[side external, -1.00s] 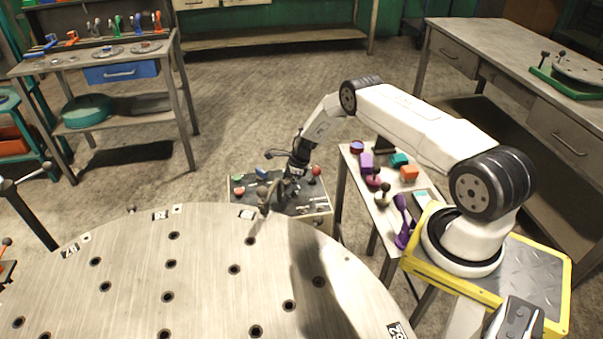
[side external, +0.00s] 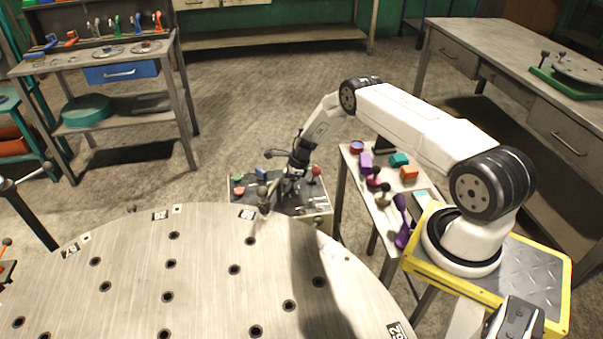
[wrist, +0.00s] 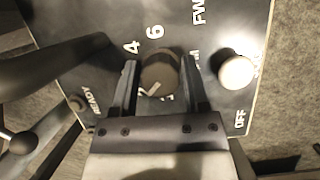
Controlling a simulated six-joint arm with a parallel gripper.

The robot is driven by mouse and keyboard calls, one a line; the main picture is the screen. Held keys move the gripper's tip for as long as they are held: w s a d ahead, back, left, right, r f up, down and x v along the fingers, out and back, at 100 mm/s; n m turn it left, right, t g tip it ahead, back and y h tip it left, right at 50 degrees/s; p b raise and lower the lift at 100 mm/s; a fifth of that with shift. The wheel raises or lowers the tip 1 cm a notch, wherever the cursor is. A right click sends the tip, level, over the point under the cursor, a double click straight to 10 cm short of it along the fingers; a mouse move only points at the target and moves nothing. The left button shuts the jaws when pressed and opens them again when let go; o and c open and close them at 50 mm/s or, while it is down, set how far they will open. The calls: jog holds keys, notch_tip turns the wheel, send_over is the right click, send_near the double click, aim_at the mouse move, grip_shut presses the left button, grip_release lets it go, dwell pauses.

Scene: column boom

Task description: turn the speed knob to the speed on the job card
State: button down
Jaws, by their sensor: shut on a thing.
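The speed knob (wrist: 157,70) is a dark round knob on the black control panel (wrist: 105,20). Its pale pointer line lies at its lower left, near a partly hidden mark that looks like a 2. The numbers 4 and 6 show on its upper left. My gripper (wrist: 160,64) has one finger on each side of the knob and is shut on it. In the side external view my gripper (side external: 290,187) reaches down over the control box (side external: 320,212) and hides the knob. I cannot make out a readable job card.
A white round button (wrist: 236,71) stands right of the knob, near FWD and OFF lettering. The round perforated table (side external: 200,270) is close in front. A side table (side external: 385,215) with loose parts stands right.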

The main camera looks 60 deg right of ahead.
jog(key=m+h, duration=0.1)
jog(key=m, duration=0.2)
jog(key=m+h, duration=0.1)
jog(key=m, duration=0.1)
jog(key=shift+m+t, duration=0.4)
jog(key=shift+s+m+h, duration=0.1)
jog(key=shift+m+h, duration=0.5)
jog(key=shift+m, duration=1)
jog(key=shift+f+m+h, duration=0.1)
jog(key=shift+m+h, duration=0.4)
jog(key=shift+m, duration=0.7)
jog(key=shift+c, duration=0.5)
grip_release()
jog(key=shift+r, duration=0.2)
jog(key=shift+s+r, duration=0.1)
jog(key=shift+r, duration=0.25)
jog(key=v, duration=0.6)
jog(key=shift+s+r, duration=0.3)
jog(key=shift+r, duration=0.05)
